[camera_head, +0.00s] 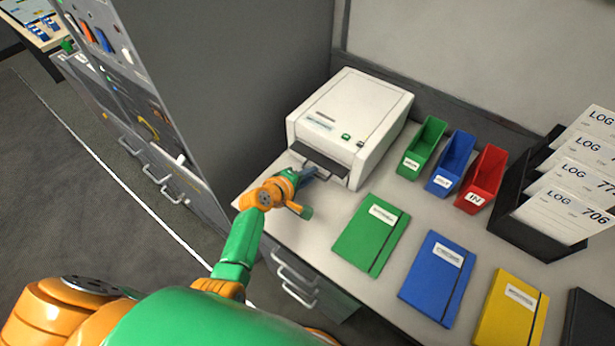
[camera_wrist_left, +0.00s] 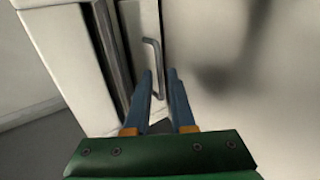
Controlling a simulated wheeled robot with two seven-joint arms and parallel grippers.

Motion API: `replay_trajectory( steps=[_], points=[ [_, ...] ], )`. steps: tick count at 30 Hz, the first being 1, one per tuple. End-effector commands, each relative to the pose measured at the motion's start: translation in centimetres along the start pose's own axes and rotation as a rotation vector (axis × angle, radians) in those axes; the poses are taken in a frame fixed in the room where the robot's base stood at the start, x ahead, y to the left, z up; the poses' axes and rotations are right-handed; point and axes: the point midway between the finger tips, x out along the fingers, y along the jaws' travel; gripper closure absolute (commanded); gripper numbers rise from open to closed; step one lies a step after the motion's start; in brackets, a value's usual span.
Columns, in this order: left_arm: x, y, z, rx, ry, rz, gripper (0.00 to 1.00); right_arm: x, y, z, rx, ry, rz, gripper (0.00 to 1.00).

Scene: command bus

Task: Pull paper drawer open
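The white printer (camera_head: 350,105) stands on the counter against the grey partition. Its paper drawer (camera_wrist_left: 133,38) is low on the front, under a dark output slot (camera_head: 318,161), and looks closed. The drawer's grey bar handle (camera_wrist_left: 153,60) shows in the left wrist view. My left gripper (camera_head: 308,173) is at the printer's front, close to the handle. In the wrist view its two blue fingers (camera_wrist_left: 160,72) are apart, with the near end of the handle showing between them. I cannot tell whether they touch it. My right gripper is not in view.
Green (camera_head: 422,148), blue (camera_head: 451,163) and red (camera_head: 483,180) bins stand right of the printer. Green (camera_head: 371,235), blue (camera_head: 436,276) and yellow (camera_head: 511,310) binders lie in front. A black rack (camera_head: 540,233) holds log cards. Bare counter (camera_head: 335,205) lies before the printer.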

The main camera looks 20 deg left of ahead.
Motion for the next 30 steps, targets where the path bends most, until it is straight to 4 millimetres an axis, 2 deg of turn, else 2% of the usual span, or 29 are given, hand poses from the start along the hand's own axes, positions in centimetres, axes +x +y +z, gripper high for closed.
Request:
replay_trajectory(
  steps=[1, 3, 4, 11, 18, 30],
  points=[
    [0.0, 0.0, 0.0, 0.0, 0.0, 0.0, 0.8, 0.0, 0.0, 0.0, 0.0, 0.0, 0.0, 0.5],
    [0.0, 0.0, 0.0, 0.0, 0.0, 0.0, 0.99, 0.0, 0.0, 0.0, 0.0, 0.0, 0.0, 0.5],
    [0.0, 0.0, 0.0, 0.0, 0.0, 0.0, 1.0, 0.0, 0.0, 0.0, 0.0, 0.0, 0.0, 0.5],
    [-0.2, -0.1, 0.0, 0.001, 0.0, -0.001, 1.0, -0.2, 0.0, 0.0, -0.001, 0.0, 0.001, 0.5],
    [-2.5, -1.4, 0.0, 0.002, -0.001, -0.005, 1.0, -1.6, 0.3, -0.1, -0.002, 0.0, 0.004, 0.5],
    [-6.2, -4.0, 0.0, 0.002, -0.001, -0.005, 1.0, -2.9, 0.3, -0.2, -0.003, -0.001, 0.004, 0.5]
  ],
)
